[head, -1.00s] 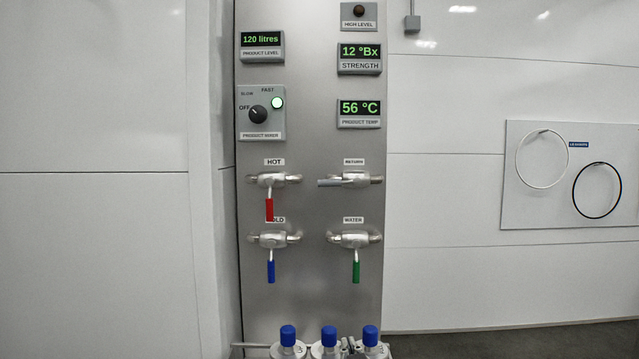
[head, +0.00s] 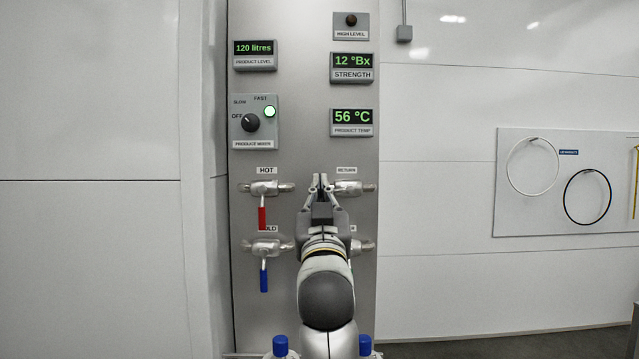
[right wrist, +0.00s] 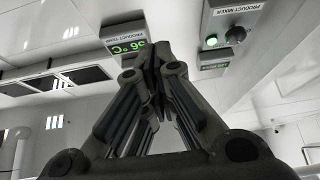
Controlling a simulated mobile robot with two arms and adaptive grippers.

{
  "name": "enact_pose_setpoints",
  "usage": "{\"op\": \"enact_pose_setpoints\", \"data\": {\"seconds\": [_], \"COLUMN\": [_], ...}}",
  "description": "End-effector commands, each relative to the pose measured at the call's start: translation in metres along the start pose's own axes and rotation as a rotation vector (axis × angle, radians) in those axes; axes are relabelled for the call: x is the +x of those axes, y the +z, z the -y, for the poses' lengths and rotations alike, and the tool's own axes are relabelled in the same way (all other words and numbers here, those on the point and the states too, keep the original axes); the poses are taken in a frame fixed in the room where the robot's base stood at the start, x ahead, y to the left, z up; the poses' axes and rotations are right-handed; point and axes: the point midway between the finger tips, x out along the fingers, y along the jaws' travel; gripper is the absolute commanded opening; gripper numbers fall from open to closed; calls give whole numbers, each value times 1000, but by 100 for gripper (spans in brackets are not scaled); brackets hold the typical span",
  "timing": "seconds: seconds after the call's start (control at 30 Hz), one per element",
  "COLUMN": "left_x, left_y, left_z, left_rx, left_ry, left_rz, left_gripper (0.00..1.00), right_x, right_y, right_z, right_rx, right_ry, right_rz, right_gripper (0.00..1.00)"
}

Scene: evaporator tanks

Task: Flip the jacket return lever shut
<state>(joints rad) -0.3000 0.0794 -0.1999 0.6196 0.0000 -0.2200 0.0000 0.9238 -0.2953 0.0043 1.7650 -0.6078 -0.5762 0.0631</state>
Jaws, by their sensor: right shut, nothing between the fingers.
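The jacket return valve (head: 352,187) is on the steel panel under the RETURN label (head: 346,170). Its grey lever is hidden behind my right gripper; the valve body and right pipe end show. My right gripper (head: 319,180) is shut and empty, its tips pointing up at the left side of the valve, where the lever's end lies. I cannot tell whether they touch it. In the right wrist view the closed fingers (right wrist: 154,58) show, but neither valve nor lever can be made out. My left gripper is not in view.
The hot valve's red lever (head: 262,217) and the cold valve's blue lever (head: 264,280) hang down at the left. The water valve (head: 366,247) is mostly hidden by my arm. The mixer switch box (head: 254,138) and displays are above. Blue-capped fittings (head: 280,345) stand below.

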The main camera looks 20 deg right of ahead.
Motion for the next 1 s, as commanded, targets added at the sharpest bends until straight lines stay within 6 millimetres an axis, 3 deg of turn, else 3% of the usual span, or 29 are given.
{"op": "enact_pose_setpoints", "data": {"seconds": [0.37,1.0], "left_x": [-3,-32], "left_y": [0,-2], "left_z": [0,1], "left_rx": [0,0], "left_ry": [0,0], "left_rz": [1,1], "left_gripper": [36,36], "right_x": [8,98], "right_y": [0,-1], "right_z": [0,0], "right_rx": [-1,-1], "right_ry": [0,0], "right_rz": [1,2], "right_gripper": [0,0]}}
